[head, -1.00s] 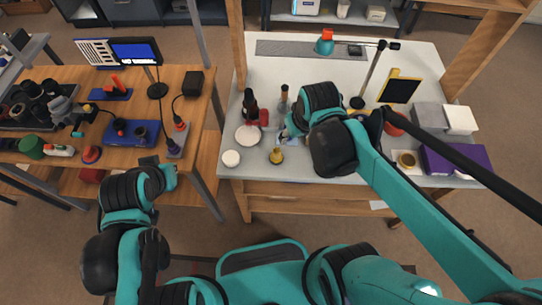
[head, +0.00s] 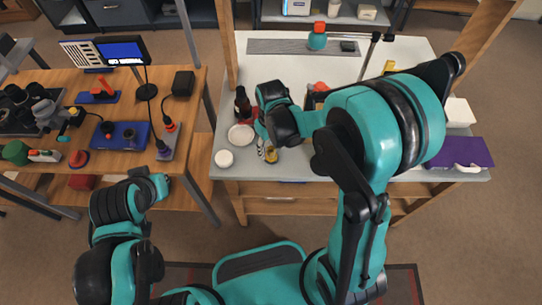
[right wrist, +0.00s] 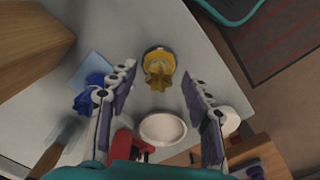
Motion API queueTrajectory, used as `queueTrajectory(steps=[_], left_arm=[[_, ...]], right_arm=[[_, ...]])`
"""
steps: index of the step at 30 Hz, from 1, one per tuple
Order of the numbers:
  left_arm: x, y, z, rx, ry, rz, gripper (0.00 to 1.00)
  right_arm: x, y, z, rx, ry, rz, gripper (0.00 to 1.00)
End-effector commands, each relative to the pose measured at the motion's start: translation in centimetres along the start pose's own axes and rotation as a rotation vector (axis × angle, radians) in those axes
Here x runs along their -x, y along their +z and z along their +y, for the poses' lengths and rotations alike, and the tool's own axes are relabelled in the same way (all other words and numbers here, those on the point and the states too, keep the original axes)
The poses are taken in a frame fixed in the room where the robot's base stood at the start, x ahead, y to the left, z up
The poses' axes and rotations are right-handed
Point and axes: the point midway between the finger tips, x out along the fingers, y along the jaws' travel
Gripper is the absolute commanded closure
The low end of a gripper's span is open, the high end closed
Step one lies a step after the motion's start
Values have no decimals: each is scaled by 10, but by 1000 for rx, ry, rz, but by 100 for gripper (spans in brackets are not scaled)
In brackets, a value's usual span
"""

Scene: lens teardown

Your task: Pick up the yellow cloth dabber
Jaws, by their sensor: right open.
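The yellow cloth dabber (right wrist: 158,68) stands on the pale bench top, its ruffled yellow top seen from above in the right wrist view. In the head view the dabber (head: 271,156) shows small near the bench's front edge, close by my right gripper. My right gripper (right wrist: 160,84) is open, its two fingers apart to the left and right of the dabber in the picture; nothing is between them in grip. I cannot tell its exact height above the dabber. My left gripper (head: 162,182) hangs in front of the left table, far from the dabber; its fingers are unclear.
A white dish (right wrist: 162,128) and a small white round pot (head: 224,158) stand beside the dabber. A blue ruffled item (right wrist: 90,94) lies near the left finger in the wrist view. A dark bottle (head: 242,103) stands behind the dish. A purple box (head: 460,152) is at the right.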

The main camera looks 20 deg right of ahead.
Motion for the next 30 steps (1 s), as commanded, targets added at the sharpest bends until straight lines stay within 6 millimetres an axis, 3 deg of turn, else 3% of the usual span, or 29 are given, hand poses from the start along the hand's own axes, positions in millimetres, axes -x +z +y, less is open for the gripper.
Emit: queueTrajectory(steps=[1,4,11,17,30], left_arm=[[-8,6,0,0,0,0,100],[-12,9,0,0,0,0,100],[-11,8,0,0,0,0,100],[-11,8,0,0,0,0,100],[-8,6,0,0,0,0,100]], right_arm=[[-14,0,0,0,0,0,51],[-26,0,0,0,0,1,51],[-26,0,0,0,0,1,51],[-26,0,0,0,0,1,95],[-21,0,0,0,0,1,99]])
